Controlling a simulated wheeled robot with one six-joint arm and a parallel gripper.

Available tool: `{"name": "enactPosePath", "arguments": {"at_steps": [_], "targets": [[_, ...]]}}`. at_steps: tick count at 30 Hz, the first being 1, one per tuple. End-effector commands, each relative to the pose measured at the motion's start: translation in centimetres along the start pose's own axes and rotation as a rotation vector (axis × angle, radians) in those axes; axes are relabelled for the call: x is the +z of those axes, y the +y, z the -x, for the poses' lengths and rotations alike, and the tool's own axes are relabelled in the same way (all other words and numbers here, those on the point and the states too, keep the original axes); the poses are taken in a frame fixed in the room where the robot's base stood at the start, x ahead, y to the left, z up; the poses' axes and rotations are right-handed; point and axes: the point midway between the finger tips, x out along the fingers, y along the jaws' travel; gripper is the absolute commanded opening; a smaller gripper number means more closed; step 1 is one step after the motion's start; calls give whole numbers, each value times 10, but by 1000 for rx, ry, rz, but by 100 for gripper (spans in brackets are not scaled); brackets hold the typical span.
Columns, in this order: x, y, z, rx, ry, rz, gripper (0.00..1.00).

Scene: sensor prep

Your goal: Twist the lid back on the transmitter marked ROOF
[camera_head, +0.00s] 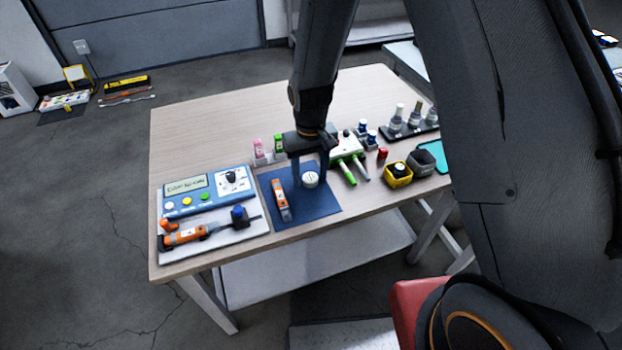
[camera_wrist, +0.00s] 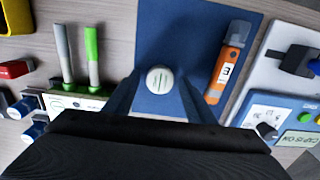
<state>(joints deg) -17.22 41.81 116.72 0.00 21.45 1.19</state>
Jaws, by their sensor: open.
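I cannot read ROOF on anything.
Left of the mat are a blue meter (camera_head: 205,192) and a pale tray (camera_head: 225,236) holding an orange tool. Green-handled probes (camera_head: 352,170), a yellow cup (camera_head: 398,175) and bottles (camera_head: 397,120) stand to the right. The table's back left is clear.

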Motion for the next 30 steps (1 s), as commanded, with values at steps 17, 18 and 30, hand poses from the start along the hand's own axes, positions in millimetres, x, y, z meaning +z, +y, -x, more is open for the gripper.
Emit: {"name": "enactPosePath", "arguments": {"at_steps": [17,18,30], "targets": [[0,0,5,0,0,0,21],[0,0,7,0,0,0,21],[0,0,29,0,0,0,21]]}}
